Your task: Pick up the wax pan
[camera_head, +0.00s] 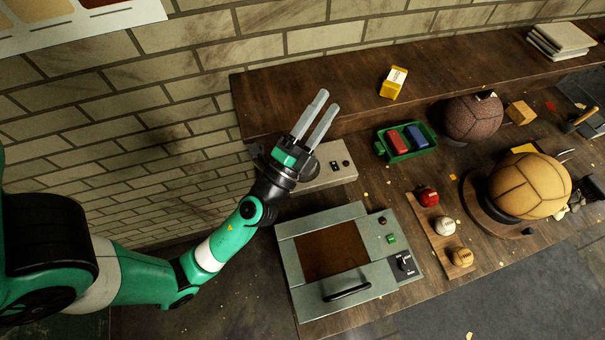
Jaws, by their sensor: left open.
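A small green tray (393,156), which looks like the wax pan, sits on the wooden bench at the foot of the raised shelf. It holds a red block (398,142) and a blue block (416,136) side by side. My left gripper (326,102) is open and empty, with its two grey fingers pointing up and away. In the picture it is to the left of the tray, above a grey box with controls. No contact with the tray is seen. My right gripper is not in view.
A metal device with a brown inset (333,251) and front handle lies at the near left. Three small balls lie on a wooden strip (438,243). A tan ball (528,186) sits on a round stand; a dark ball (472,119) is behind. A yellow box (393,82) stands on the shelf.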

